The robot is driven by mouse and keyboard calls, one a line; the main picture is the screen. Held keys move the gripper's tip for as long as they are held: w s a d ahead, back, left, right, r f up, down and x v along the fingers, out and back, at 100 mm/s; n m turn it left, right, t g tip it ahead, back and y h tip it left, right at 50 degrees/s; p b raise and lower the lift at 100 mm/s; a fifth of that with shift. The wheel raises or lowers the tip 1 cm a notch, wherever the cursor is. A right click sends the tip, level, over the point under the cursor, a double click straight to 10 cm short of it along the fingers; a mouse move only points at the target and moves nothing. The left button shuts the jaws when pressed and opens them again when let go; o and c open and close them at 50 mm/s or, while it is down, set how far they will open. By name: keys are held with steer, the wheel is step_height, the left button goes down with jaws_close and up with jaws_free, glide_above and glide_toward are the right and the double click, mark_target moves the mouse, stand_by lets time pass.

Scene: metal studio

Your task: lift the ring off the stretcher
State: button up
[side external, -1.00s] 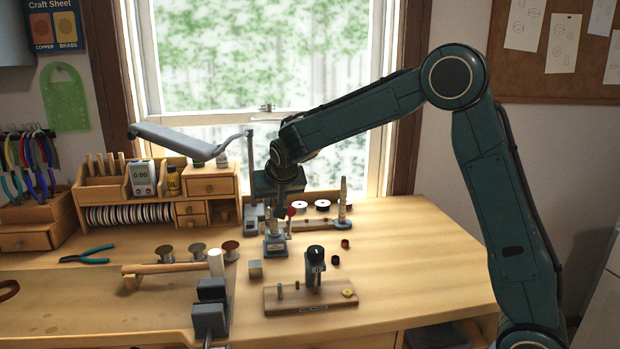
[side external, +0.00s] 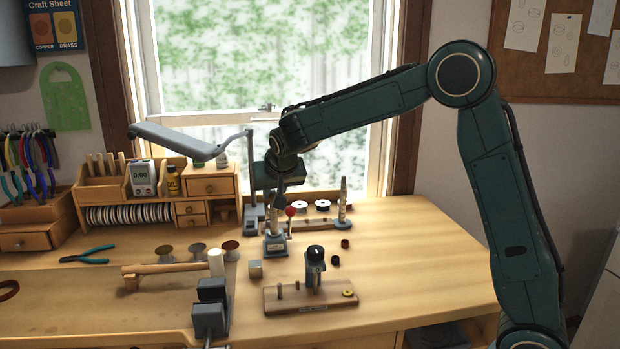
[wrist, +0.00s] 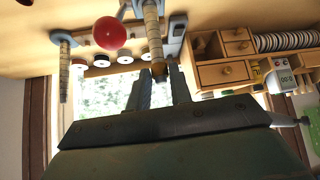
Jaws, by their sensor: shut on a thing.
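The stretcher (side external: 275,245) stands upright on the bench, a grey base with a stepped post and a red-knobbed lever (side external: 290,211). In the wrist view, which looks upside down, its post (wrist: 152,30) points toward my fingertips. My gripper (side external: 281,192) is above the post in the side view. In the wrist view my gripper (wrist: 160,80) is shut on a small dark ring (wrist: 159,72) at the post's tip. I cannot tell whether the ring is fully clear of the tip. The ring is too small and hidden to make out in the side view.
A ring mandrel (side external: 343,195) stands to the right. A wooden board with a black-knobbed post (side external: 315,275) and a small metal block (side external: 255,270) are in front. A wooden drawer organiser (side external: 207,187) and a lamp arm (side external: 178,142) are at left.

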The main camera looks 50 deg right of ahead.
steer(key=shift+r, duration=0.2)
stand_by(0.3)
steer(key=shift+r, duration=0.9)
steer(key=shift+r, duration=0.1)
steer(key=shift+r, duration=0.9)
